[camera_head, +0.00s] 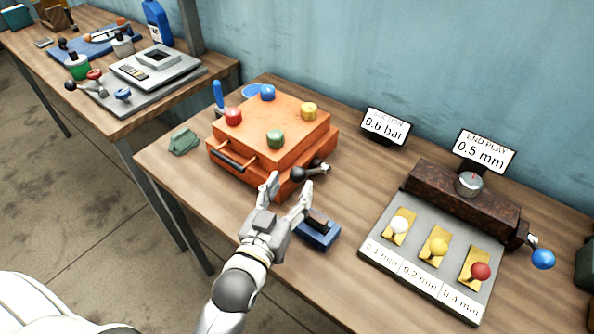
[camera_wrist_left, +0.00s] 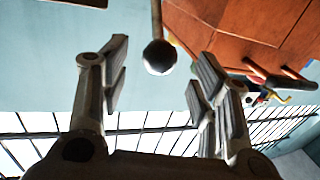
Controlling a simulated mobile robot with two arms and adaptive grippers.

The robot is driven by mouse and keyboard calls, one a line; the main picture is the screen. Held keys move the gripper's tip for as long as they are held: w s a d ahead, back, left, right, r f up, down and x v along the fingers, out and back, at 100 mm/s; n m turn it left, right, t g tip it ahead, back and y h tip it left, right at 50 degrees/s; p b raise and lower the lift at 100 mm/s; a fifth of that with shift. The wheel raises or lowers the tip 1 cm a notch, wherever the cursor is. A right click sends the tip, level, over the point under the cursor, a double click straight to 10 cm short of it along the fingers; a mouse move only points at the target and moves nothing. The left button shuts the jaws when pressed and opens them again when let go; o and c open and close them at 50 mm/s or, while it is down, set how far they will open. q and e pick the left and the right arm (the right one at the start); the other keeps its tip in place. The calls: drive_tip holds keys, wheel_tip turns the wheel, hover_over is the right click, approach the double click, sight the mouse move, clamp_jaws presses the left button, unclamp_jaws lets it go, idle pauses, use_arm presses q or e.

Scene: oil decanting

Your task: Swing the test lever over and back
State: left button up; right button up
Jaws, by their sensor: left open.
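A lever with a black ball knob (camera_head: 298,174) sticks out from the front right side of an orange box (camera_head: 322,144). In the left wrist view the black ball (camera_wrist_left: 159,57) shows on its rod, in the gap between the finger ends. The orange box (camera_wrist_left: 250,25) is at the top right there. My left gripper (camera_head: 289,187) is open and empty, close in front of the knob; I cannot tell whether a finger touches it. A second lever with a blue ball (camera_head: 542,259) sticks out of the brown block (camera_head: 465,204) at the right. My right gripper is not in view.
A blue block-like tool (camera_head: 318,234) lies just right of my left gripper. A grey plate (camera_head: 375,244) with white, yellow and red knobs stands further right. Signs read 0.6 bar (camera_head: 386,126) and 0.5 mm (camera_head: 483,151).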

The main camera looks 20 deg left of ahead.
sight(294, 182)
use_arm(q)
drive_tip(key=shift+w+d+p, duration=0.2)
drive_tip(key=shift+w+p, duration=0.15)
drive_tip(key=shift+w, duration=2.35)
clamp_jaws()
